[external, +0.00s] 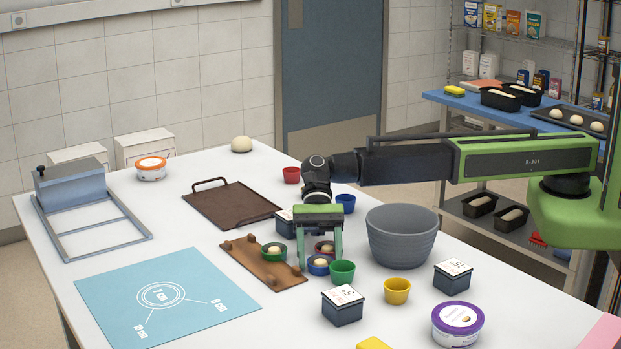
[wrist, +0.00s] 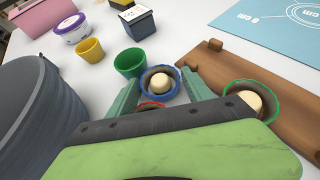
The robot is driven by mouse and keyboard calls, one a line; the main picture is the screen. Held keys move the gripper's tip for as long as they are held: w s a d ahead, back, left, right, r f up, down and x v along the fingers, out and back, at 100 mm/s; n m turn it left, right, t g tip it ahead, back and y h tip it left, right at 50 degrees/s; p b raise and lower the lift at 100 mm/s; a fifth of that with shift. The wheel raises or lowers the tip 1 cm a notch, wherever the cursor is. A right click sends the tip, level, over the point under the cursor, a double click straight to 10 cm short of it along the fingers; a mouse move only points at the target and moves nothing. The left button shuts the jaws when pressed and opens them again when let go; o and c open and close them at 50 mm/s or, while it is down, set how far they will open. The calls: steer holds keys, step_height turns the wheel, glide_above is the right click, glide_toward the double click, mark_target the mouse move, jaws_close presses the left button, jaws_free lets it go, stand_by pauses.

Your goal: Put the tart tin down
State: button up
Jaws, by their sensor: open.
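A blue tart tin (external: 318,270) holding a pale dough ball stands on the white table just right of the wooden board. My gripper (external: 320,259) is low over it and open. In the wrist view the blue tin (wrist: 176,92) sits between the spread fingertips (wrist: 161,78); I cannot tell whether either finger touches it. A red tart tin (external: 325,246) stands close behind the blue one, and its rim (wrist: 150,105) is mostly hidden by my gripper in the wrist view. A green tart tin (external: 268,257) with dough sits on the wooden board (external: 285,280).
A green cup (external: 342,272) stands close to the blue tin. A yellow cup (external: 397,291), dark labelled boxes (external: 342,308) and a large grey bowl (external: 402,240) crowd the right side.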

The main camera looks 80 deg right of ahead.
steer(key=c, duration=1.2)
